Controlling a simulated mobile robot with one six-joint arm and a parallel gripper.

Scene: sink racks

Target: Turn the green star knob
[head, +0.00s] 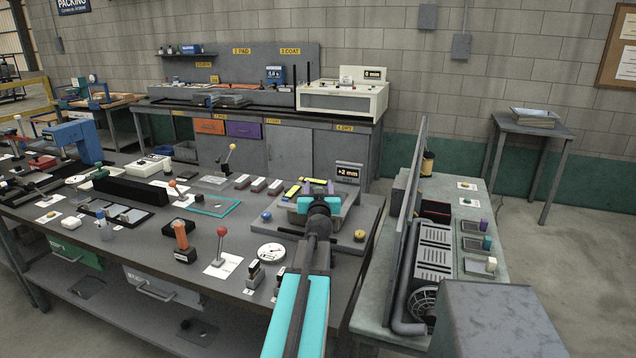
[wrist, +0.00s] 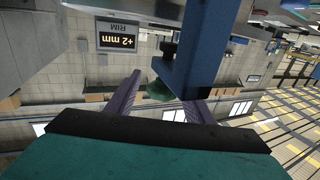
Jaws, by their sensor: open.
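A dark green knob (wrist: 160,90) shows in the wrist view, beside a blue block (wrist: 198,45) that covers part of the view above it. Its star shape is hard to make out. My gripper (wrist: 161,86) is open, with one purple-grey finger on each side of the knob in the picture. The knob looks closer to the right finger; I cannot tell whether they touch. In the head view the teal end of my arm is over a grey metal basin (head: 346,212).
A display reading +2 mm (head: 349,172) stands behind the basin; it also shows upside down in the wrist view (wrist: 117,39). A red ball-topped lever (head: 221,234), an orange handle (head: 181,236) and a round dial (head: 271,253) stand left of my arm. An upright panel (head: 405,215) is to the right.

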